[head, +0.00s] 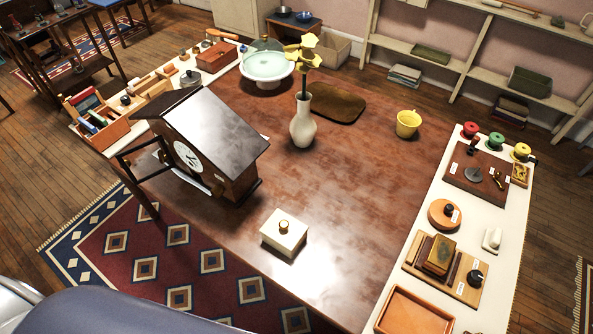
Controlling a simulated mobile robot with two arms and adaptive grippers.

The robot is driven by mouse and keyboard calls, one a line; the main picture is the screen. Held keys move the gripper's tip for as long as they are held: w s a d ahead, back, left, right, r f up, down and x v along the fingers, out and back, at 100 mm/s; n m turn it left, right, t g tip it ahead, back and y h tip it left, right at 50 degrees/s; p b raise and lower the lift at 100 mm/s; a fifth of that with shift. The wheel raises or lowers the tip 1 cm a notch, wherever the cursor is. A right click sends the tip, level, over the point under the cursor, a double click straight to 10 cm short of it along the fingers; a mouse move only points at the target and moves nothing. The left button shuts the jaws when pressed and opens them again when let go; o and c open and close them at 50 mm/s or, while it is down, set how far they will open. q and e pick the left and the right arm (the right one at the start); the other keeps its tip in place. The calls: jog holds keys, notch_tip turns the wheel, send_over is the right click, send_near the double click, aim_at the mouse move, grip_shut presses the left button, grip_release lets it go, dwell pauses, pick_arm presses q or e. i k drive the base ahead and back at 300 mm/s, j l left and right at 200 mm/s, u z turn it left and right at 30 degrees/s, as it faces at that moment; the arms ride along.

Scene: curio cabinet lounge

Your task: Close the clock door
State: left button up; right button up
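A dark wooden clock (240,178) with a pitched roof stands on the left part of the brown table. Its white dial (187,156) faces toward the lower left. A thin dark frame, which looks like the clock door (128,168), sticks out to the left from the clock's front and stands open. The door's hinge side is partly hidden under the roof's overhang, and I cannot tell its exact angle. Neither of my grippers shows in the head view.
A white lidded box (283,236) sits near the table's front edge, right of the clock. A white vase (303,128) with yellow flowers stands behind it. A yellow mug (408,124) is at the right. Bare brown tabletop (350,205) lies between them.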

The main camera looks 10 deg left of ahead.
aim_at(125, 163)
jog(key=j+z, duration=0.25)
jog(key=z, duration=0.25)
jog(key=j+z, duration=0.3)
jog(key=z, duration=0.15)
jog(key=j+z, duration=0.3)
jog(key=z, duration=0.2)
jog(key=k+j+z, duration=0.2)
jog(key=j, duration=0.4)
jog(key=k+j+z, duration=0.15)
jog(key=k+j, duration=0.15)
jog(key=j, duration=0.25)
jog(key=k+j+z, duration=0.2)
jog(key=j, duration=0.3)
jog(key=k+j+z, duration=0.15)
jog(key=k+j, duration=0.55)
jog(key=j, duration=0.15)
jog(key=k+j, duration=0.3)
jog(key=j, duration=0.15)
jog(key=k+j, duration=0.3)
jog(key=j, duration=0.15)
